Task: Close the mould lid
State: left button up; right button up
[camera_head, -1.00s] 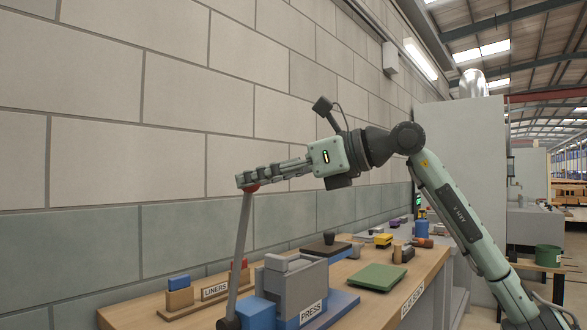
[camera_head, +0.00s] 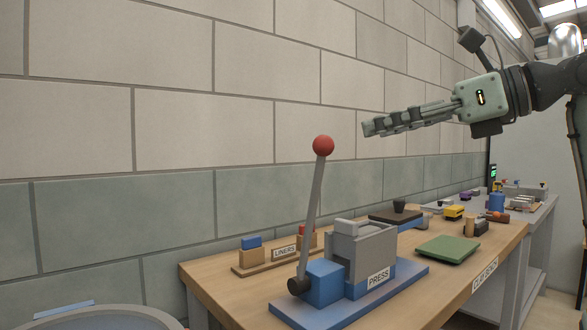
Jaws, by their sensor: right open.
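The press (camera_head: 378,277) stands on a blue base plate at the front of the bench. Its grey mould box (camera_head: 366,252) has a light grey block (camera_head: 346,228) at its top; I cannot tell whether that is the lid. A grey lever (camera_head: 312,215) with a red ball knob (camera_head: 323,145) rises from the press's left side, nearly upright with a slight lean to the right. My right gripper (camera_head: 372,127) is open and empty, above the bench and pointing left. It is apart from the knob, to its right. My left gripper is out of view.
A liner rack (camera_head: 262,265) with small blocks lies left of the press. A green slab (camera_head: 448,249) lies to the right; a dark plate with a knob (camera_head: 395,215) lies behind the press. A block wall runs along the bench's back. A round grey rim (camera_head: 100,318) shows lower left.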

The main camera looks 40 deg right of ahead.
aim_at(397, 215)
jog(key=k+l, duration=0.25)
jog(key=k, duration=0.2)
jog(key=k+l, duration=0.25)
jog(key=k, duration=0.25)
